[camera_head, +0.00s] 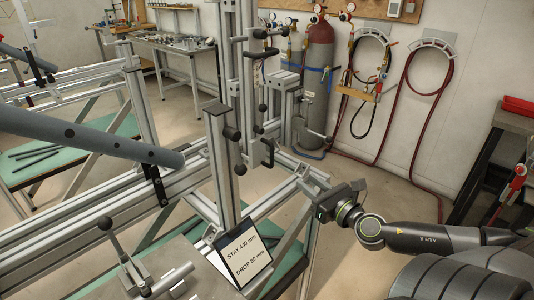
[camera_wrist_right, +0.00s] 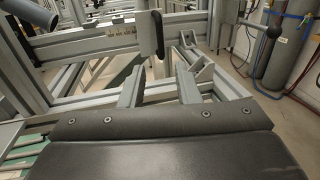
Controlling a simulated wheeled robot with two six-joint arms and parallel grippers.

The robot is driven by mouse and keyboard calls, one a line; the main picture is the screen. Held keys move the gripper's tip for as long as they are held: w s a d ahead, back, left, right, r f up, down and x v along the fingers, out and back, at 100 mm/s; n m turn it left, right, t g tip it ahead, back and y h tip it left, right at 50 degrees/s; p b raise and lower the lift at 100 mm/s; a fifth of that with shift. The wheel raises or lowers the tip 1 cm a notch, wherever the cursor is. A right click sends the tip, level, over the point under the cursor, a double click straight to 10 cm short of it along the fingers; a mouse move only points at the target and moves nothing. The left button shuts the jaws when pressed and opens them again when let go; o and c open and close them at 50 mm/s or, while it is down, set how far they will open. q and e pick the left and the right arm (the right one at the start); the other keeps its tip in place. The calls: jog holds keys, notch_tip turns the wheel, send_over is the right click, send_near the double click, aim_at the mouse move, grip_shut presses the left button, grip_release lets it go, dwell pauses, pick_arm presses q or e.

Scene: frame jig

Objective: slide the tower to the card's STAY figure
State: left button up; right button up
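The card (camera_head: 238,252) reads "STAY 440 mm" and "DROP 80 mm" and leans at the foot of the tower. The tower (camera_head: 219,165) is an upright grey metal post with black knobs, standing by the jig's long rail (camera_head: 120,200). A black handle (camera_head: 267,153) sits on its right side, and a black handle also shows in the right wrist view (camera_wrist_right: 151,35). My right gripper (camera_head: 305,183) is right of the tower, apart from the handle. In the wrist view its two fingers (camera_wrist_right: 158,78) are spread with nothing between them. My left gripper is out of view.
A blue-grey tube (camera_head: 90,143) crosses the left side above the rails. A lever clamp (camera_head: 130,265) stands at front left. Gas cylinders (camera_head: 318,85) and hoses line the back wall. A grey bench (camera_head: 515,122) is at right. Open floor lies behind my right arm.

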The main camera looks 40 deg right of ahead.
send_near(273, 155)
jog(key=w+p, duration=0.1)
jog(key=w, duration=0.2)
jog(key=w+p, duration=0.2)
jog(key=w, duration=0.1)
jog(key=w+d+p, duration=0.1)
jog(key=w+p, duration=0.1)
jog(key=w, duration=0.1)
jog(key=shift+w+r, duration=0.15)
jog(key=shift+w, duration=0.65)
jog(key=shift+c, duration=0.4)
grip_shut()
jog(key=shift+p, duration=0.3)
